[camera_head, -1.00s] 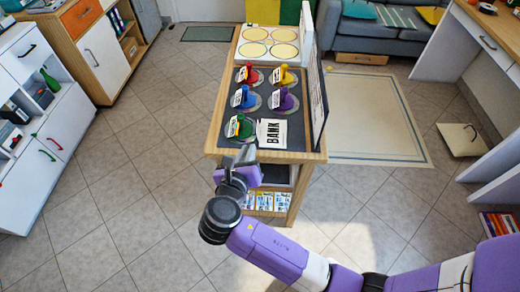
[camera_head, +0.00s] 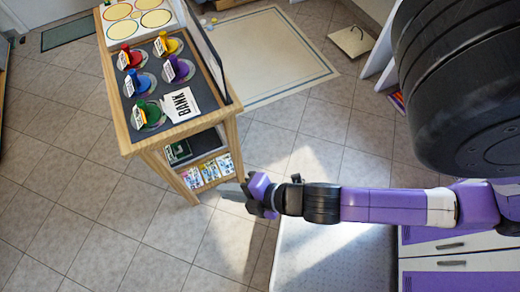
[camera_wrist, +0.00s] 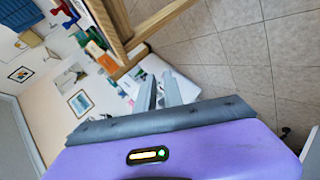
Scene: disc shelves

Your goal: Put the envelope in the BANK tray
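A white card marked BANK (camera_head: 182,104) lies at the near right corner of the dark top of a wooden shelf unit (camera_head: 150,143). I cannot tell whether it is a tray, a label or an envelope, and I make out no separate envelope. My gripper (camera_head: 228,191) is outside the unit, to the lower right of its near end in the head view, beside the lower shelf. In the wrist view the two grey fingers of my gripper (camera_wrist: 159,88) stand slightly apart with nothing visible between them.
Coloured stands with small cards, such as a green one (camera_head: 148,115), share the unit's top. A dark upright panel (camera_head: 208,58) edges its right side. Picture cards (camera_head: 207,173) fill the lower shelf. Tiled floor at left is free.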

